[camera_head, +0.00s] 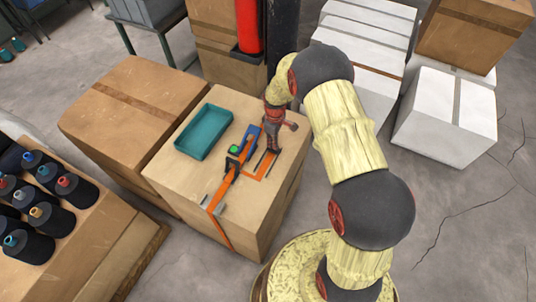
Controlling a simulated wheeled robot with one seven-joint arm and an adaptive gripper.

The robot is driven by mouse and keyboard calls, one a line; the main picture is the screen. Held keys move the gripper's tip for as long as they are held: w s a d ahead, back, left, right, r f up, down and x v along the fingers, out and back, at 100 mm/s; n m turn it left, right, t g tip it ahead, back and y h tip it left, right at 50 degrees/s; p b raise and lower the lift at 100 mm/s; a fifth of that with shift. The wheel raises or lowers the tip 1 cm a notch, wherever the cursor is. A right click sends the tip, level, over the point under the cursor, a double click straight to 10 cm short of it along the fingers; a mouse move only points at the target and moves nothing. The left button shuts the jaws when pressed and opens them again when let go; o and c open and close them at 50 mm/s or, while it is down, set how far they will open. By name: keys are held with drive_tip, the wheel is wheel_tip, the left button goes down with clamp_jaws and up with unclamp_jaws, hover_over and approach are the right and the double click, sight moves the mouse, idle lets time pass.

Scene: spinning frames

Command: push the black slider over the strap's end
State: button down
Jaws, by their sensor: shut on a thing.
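An orange strap (222,188) runs up the front of a cardboard box and across its top. Another orange stretch (251,175) lies to the right, beneath my gripper. My gripper (271,153) points down over the right part of the box top, its fingers closed together. A small dark piece (262,166) at its fingertips looks like the black slider, but its outline is too small to be sure. The strap's end is hard to make out beside the fingers. A blue block (247,138) with a green part (234,150) sits left of my gripper.
A teal tray (204,132) lies at the back left of the cardboard box (180,183). A grey metal piece (219,207) sits on the strap near the front edge. Another closed carton (133,105) stands close on the left. Dark spools (47,218) fill the lower left.

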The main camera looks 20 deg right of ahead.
drive_tip(key=shift+w+d, duration=0.15)
drive_tip(key=shift+w, duration=0.05)
drive_tip(key=c, duration=2)
unclamp_jaws()
drive_tip(key=shift+o, duration=0.2)
wheel_tip(320, 180, up, 12)
